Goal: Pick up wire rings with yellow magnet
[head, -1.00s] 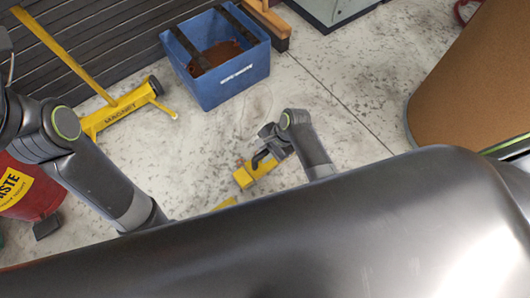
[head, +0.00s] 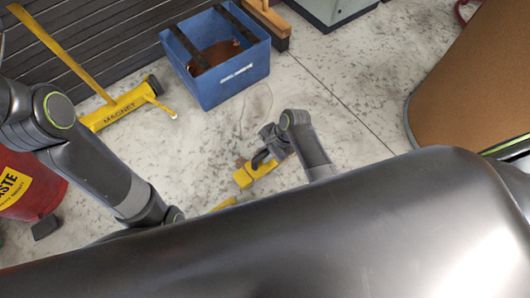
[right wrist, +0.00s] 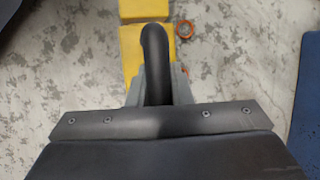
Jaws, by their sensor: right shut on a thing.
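The yellow magnet (head: 258,171) is a block with a black handle. My right gripper (head: 267,153) is shut on that handle, low over the floor. In the right wrist view the black handle (right wrist: 156,60) stands between the fingers, with the magnet's yellow body (right wrist: 131,48) beyond it. One copper-coloured wire ring (right wrist: 185,29) lies beside the yellow body, to its right; I cannot tell whether they touch. My left arm comes in from the left, and its gripper is hidden behind my dark body.
A blue bin (head: 232,82) with rusty brown contents stands at the back. A yellow floor magnet sweeper (head: 118,108) is at the left, above a red waste can (head: 38,190). A second yellow piece (head: 223,204) shows partly near my body. A brown panel (head: 470,80) stands right.

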